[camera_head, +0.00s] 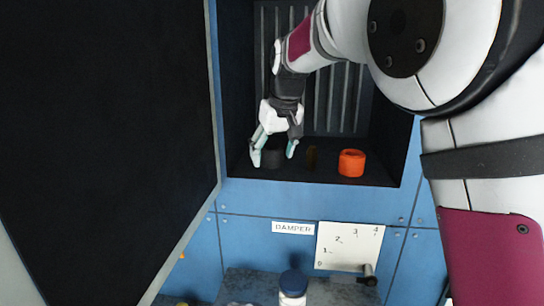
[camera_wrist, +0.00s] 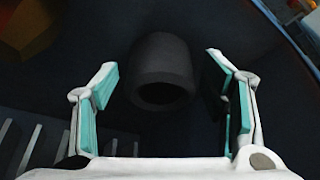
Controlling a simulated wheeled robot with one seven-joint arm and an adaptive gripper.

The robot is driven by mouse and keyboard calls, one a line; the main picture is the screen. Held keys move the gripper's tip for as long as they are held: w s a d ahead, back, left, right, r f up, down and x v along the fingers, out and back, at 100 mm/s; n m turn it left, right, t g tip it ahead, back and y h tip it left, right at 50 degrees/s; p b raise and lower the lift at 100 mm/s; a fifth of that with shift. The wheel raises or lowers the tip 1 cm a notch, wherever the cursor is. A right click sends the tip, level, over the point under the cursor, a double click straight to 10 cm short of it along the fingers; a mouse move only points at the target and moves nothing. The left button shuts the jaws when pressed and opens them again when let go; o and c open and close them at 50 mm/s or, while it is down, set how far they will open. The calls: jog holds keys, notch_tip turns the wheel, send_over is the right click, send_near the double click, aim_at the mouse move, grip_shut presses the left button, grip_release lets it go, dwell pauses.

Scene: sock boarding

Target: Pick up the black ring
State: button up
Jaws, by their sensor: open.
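The black ring (camera_head: 272,158) stands on the dark floor of an open blue cabinet, towards its left side. In the wrist view the black ring (camera_wrist: 162,70) is a dark cylinder with a round opening. My gripper (camera_head: 274,152) is inside the cabinet with its fingers pointing down, one on each side of the ring. In the wrist view my gripper (camera_wrist: 162,80) is open, with teal pads left and right of the ring and a gap on each side. The ring is hard to see against the dark floor.
An orange ring (camera_head: 351,163) stands to the right on the cabinet floor. A small dark brown object (camera_head: 312,157) is between them. The open cabinet door (camera_head: 110,120) is at the left. Below are a "DAMPER" label (camera_head: 293,227), a numbered plate (camera_head: 348,246) with a lever, and a blue-capped bottle (camera_head: 293,287).

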jog(key=shift+c, duration=0.6)
jog(key=c, duration=1.1)
jog(key=shift+c, duration=0.2)
jog(key=shift+r, duration=0.1)
